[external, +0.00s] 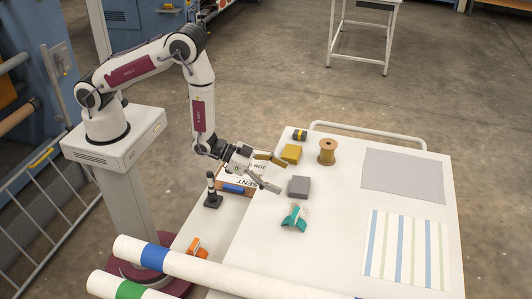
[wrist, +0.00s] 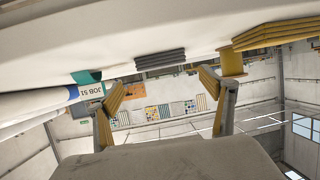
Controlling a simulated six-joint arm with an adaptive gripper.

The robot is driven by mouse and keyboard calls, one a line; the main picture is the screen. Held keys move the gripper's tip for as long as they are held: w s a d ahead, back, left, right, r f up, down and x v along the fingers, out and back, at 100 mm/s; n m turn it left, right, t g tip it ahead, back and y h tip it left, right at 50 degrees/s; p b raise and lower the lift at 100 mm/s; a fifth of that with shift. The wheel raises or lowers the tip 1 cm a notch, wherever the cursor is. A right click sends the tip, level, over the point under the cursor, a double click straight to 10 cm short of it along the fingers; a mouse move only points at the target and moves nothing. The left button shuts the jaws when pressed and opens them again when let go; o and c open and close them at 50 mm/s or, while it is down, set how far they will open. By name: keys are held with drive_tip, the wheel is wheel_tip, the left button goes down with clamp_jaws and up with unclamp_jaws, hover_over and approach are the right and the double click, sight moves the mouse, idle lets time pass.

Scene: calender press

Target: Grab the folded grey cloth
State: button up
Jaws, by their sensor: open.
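The folded grey cloth (external: 299,187) lies as a small square stack on the white table, between a yellow folded cloth and a teal item. My gripper (external: 283,177) is open and empty, just to the left of the grey cloth in the external view, its fingers pointing toward it. In the wrist view the grey cloth (wrist: 160,57) shows edge-on as dark layers, ahead of the open fingers (wrist: 161,86) and between them across the picture. Nothing is between the fingers. The exact gap to the cloth is hard to tell.
A yellow folded cloth (external: 291,153) and a spool (external: 327,151) stand behind the grey cloth; a teal item (external: 294,218) lies in front. A box (external: 232,180) and a dark stamp-like object (external: 212,190) are near my wrist. Flat grey (external: 403,175) and striped (external: 406,247) sheets lie right.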

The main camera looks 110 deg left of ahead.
sight(300, 184)
drive_tip(key=shift+w, duration=0.15)
drive_tip(key=shift+x, duration=1.15)
drive_tip(key=shift+w+f, duration=0.1)
drive_tip(key=shift+a+x, duration=0.2)
drive_tip(key=shift+x, duration=2.3)
drive_tip(key=c, duration=1.1)
